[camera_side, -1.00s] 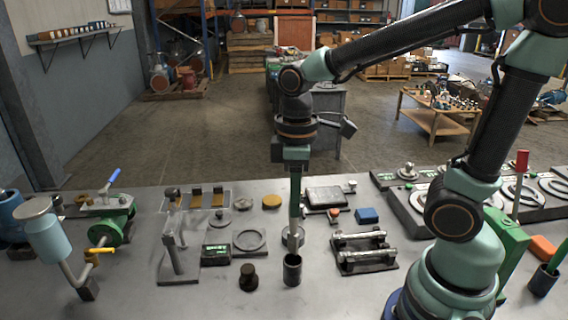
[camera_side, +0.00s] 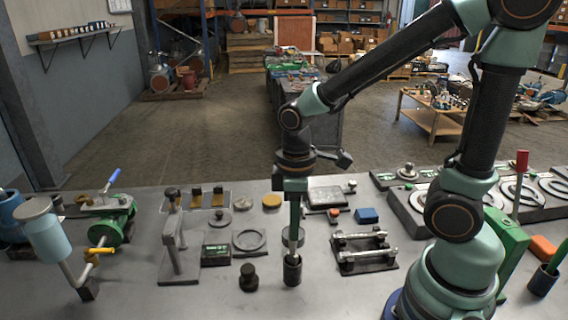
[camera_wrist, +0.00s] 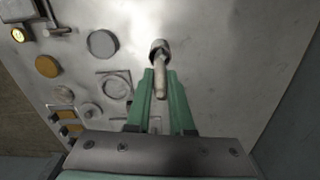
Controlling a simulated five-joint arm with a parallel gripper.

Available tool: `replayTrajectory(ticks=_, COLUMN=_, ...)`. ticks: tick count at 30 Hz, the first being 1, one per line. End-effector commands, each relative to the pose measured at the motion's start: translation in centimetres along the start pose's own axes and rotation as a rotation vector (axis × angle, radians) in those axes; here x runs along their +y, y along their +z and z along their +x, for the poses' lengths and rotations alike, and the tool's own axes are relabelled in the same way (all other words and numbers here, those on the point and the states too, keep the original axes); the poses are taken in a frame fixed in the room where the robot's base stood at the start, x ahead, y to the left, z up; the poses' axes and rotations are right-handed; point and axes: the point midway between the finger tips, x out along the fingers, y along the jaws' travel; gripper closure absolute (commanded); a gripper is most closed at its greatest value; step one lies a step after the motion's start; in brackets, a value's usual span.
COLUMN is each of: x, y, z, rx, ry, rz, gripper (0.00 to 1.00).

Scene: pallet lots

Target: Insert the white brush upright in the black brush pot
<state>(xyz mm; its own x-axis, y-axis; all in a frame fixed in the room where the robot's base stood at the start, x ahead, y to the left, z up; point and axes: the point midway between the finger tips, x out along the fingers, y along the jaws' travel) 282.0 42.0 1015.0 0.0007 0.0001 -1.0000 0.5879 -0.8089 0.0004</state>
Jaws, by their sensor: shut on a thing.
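The black brush pot (camera_side: 292,273) stands upright near the front of the grey table in the side view. It also shows in the wrist view (camera_wrist: 159,46), with its mouth beyond my fingertips. My gripper (camera_side: 294,232) points straight down above the pot. Its green fingers are shut on the pale white brush (camera_wrist: 160,84), which is held close to upright. The brush's lower end reaches the pot's mouth and looks to be inside it; how deep cannot be told. Much of the brush is hidden by my fingers in the side view.
A dark knob-shaped weight (camera_side: 248,277) stands left of the pot. A flat ring (camera_side: 249,240) and a dark green-labelled box (camera_side: 216,254) lie behind it. A black fixture with metal bars (camera_side: 363,252) is to the right. The table in front is clear.

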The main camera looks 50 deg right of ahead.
Motion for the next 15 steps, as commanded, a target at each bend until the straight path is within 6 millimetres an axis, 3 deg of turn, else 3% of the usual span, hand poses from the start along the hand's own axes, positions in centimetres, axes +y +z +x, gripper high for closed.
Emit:
replayTrajectory(ticks=7, x=-0.01, y=0.01, z=0.04, rx=0.0, ry=0.0, rz=0.0, gripper=1.0)
replayTrajectory(ticks=8, x=0.0, y=0.01, z=0.04, rx=0.0, ry=0.0, rz=0.0, gripper=0.76)
replayTrajectory(ticks=10, x=0.0, y=0.01, z=0.04, rx=0.0, ry=0.0, rz=0.0, gripper=0.49)
replayTrajectory(ticks=11, x=0.0, y=0.01, z=0.04, rx=0.0, ry=0.0, rz=0.0, gripper=0.45)
replayTrajectory(ticks=15, x=0.0, y=0.01, z=0.03, rx=0.0, ry=0.0, rz=0.0, gripper=0.45)
